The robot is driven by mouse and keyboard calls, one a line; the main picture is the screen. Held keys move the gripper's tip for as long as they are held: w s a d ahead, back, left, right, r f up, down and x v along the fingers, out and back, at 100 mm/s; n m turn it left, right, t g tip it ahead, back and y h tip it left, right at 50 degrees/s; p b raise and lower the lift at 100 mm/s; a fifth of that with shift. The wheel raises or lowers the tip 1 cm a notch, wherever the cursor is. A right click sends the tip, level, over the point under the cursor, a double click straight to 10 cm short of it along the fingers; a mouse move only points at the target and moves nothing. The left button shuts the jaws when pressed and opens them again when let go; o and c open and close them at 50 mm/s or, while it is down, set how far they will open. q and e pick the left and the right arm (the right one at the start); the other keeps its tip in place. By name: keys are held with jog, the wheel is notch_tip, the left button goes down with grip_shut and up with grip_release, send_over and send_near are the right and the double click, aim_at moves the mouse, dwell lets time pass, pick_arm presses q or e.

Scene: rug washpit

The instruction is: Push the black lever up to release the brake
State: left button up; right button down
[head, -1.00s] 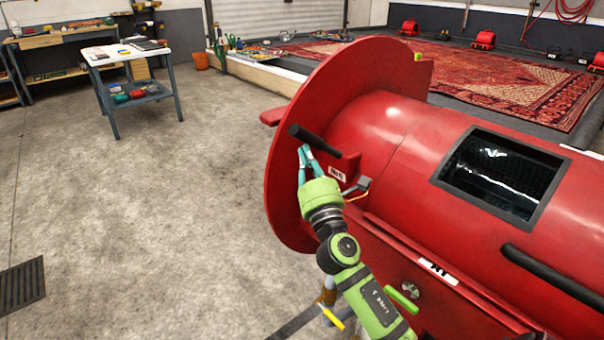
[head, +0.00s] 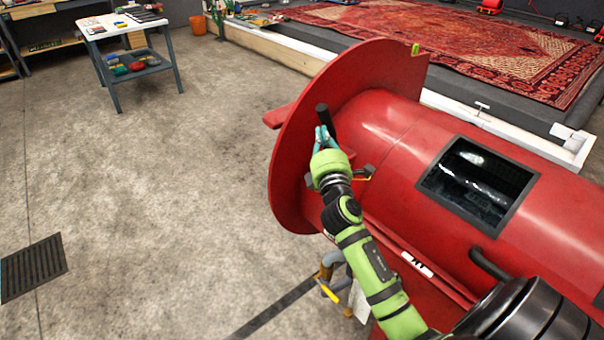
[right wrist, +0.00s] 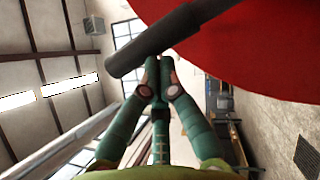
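The black lever (head: 323,113) is a short dark rod beside the round flange of the red drum machine (head: 385,130). In the head view it points steeply up. My right gripper (head: 325,138) has teal fingers and is at the lever, partly covering its lower part. In the right wrist view the lever (right wrist: 165,42) crosses just beyond the fingertips (right wrist: 159,68). The fingertips are together with nothing seen between them, close against the lever's underside; exact contact is hard to tell. My left gripper is not in view.
The red flange (head: 300,150) stands close beside my right gripper. A dark window (head: 478,185) and a black handle (head: 490,265) are on the machine. A patterned red rug (head: 450,40) lies behind. A small table (head: 125,28) stands far left.

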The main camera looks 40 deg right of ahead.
aim_at(332, 123)
jog(key=shift+w+d+r+m+g+p, duration=0.1)
jog(key=shift+d+r+m+g+p, duration=0.4)
jog(key=shift+d+r+m+p, duration=1.1)
jog(key=shift+f+n+p, duration=0.3)
jog(key=shift+f+p, duration=0.4)
jog(key=shift+p, duration=0.5)
